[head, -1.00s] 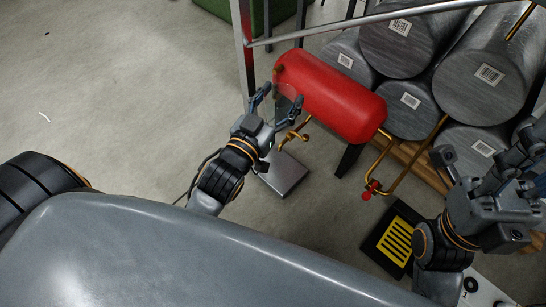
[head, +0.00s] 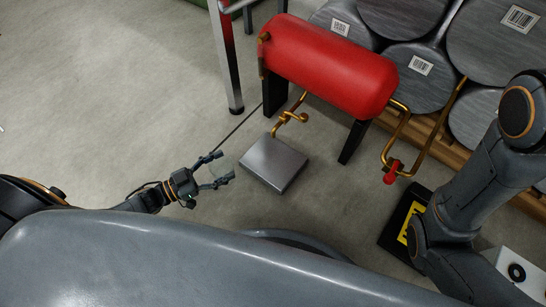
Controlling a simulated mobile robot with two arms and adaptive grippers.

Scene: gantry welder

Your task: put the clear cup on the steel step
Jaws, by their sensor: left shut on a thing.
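The clear cup (head: 221,166) is faint and see-through between the fingers of my left gripper (head: 223,168). The gripper is shut on it, left of the steel step and above the floor. The cup's outline is hard to make out, so I cannot tell its tilt. The steel step (head: 273,164) is a low grey block with a bare flat top, standing on the floor in front of the red tank. The cup and fingers appear just off its left edge. My right gripper is out of view; only its arm shows at the right.
A red tank (head: 325,65) on black legs stands behind the step, with brass pipes (head: 290,117) close to the step's back edge. Grey drums (head: 410,65) are stacked at the upper right. A metal post (head: 228,60) stands behind left. The floor at left is clear.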

